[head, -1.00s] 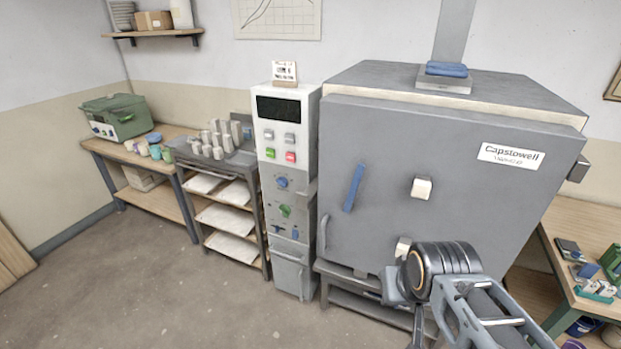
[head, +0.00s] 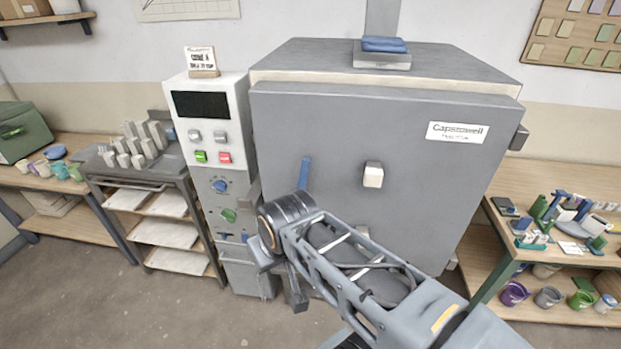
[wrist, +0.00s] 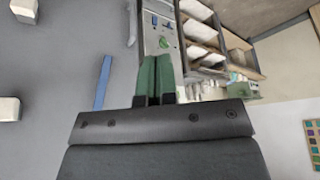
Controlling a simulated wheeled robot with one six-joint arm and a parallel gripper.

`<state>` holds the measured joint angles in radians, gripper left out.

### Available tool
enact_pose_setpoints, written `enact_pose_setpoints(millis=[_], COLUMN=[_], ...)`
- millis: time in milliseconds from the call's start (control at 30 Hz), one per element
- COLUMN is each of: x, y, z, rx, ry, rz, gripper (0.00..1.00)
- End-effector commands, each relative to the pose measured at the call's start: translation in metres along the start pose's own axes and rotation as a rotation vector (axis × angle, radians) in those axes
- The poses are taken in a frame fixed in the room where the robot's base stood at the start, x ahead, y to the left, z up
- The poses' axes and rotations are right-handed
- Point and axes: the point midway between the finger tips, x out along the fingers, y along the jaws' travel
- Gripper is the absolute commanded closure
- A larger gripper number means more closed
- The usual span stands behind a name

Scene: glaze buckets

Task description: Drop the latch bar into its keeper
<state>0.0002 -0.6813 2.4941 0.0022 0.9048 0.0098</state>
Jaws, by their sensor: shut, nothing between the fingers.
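A slim blue bar (head: 304,174) is on the left part of the grey kiln door (head: 345,125), close to upright. I take it to be the latch bar. My arm hides its lower end in the head view. A grey piece (head: 255,197) at the door's left edge may be the keeper; I cannot tell.
A control cabinet (head: 207,135) stands left of the kiln, then a rack (head: 165,228) with trays. A white block (head: 373,175) sticks out from the door. A cluttered table (head: 487,203) stands at the right. The floor at the lower left is clear.

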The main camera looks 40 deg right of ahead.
Motion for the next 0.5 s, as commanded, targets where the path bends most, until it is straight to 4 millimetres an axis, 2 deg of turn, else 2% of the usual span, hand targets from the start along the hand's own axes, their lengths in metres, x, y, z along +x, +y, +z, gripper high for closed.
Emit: enact_pose_setpoints(millis=[133, 267, 367, 500], x=[0.003, 0.01, 0.015, 0.018], y=[0.004, 0.027, 0.062, 0.124], z=[-0.004, -0.026, -0.052, -0.082], rx=[0.027, 0.136, 0.263, 0.424], ry=[-0.003, -0.009, 0.002, 0.046], rz=[-0.003, -0.018, -0.044, -0.092], gripper=[1.0, 1.0, 1.0, 1.0])
